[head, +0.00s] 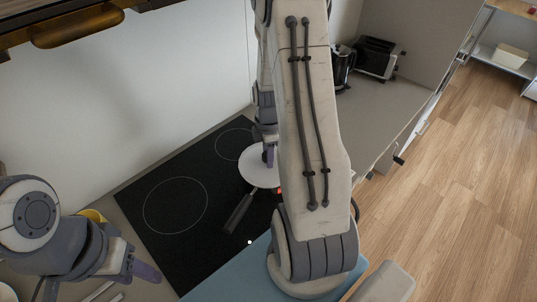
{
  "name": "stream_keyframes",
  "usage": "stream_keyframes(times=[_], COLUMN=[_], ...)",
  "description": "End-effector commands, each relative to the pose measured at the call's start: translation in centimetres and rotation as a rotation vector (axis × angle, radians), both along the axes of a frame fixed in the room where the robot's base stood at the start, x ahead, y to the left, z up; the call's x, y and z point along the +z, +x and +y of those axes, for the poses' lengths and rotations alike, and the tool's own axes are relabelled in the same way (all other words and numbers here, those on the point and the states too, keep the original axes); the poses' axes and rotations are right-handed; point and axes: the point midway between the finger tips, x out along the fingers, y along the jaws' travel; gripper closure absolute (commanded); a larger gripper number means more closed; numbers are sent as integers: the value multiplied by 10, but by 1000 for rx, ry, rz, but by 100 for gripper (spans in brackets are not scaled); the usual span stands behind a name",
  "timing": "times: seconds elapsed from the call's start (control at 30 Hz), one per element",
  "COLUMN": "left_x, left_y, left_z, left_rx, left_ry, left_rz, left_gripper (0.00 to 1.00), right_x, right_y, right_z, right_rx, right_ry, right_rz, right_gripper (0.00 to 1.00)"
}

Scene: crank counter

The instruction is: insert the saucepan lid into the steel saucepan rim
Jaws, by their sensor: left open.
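A pale round disc, which looks like the saucepan lid (259,170), lies over the spot where the saucepan is on the black hob. The saucepan's dark handle (238,214) sticks out toward the lower left. The pan's rim is hidden, so I cannot tell whether the lid is seated in it or just above it. My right gripper (267,152) points down at the middle of the lid, partly hidden behind my own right arm. Its grip on the lid's knob cannot be made out. My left gripper (132,266) is open at the lower left, away from the pan.
The black hob (176,204) has free room left of the pan. A yellow object (92,215) is partly behind my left arm. A blue mat (228,283) lies in front. A kettle (342,67) and a toaster (377,58) stand at the back right.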

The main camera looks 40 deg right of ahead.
Motion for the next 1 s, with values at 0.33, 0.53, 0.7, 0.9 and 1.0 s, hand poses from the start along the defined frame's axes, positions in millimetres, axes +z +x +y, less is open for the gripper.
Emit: stream_keyframes(times=[0.33,0.53,0.7,0.9,1.0], left_x=[0,-4,-12,-18,-20], left_y=[0,0,0,0,0], left_z=[0,0,0,0,0], left_rx=[0,0,1,3,3], left_ry=[0,0,0,0,0], left_rz=[0,0,0,0,0], left_gripper=[50,50,50,50,50], right_x=[0,12,43,81,94], right_y=[0,1,2,1,1], right_z=[0,-1,-1,-1,-1], right_rx=[0,0,0,0,0], right_ry=[0,-2,-4,-4,-2], right_rz=[1,-4,-7,-6,-4], right_gripper=[23,23,23,23,23])
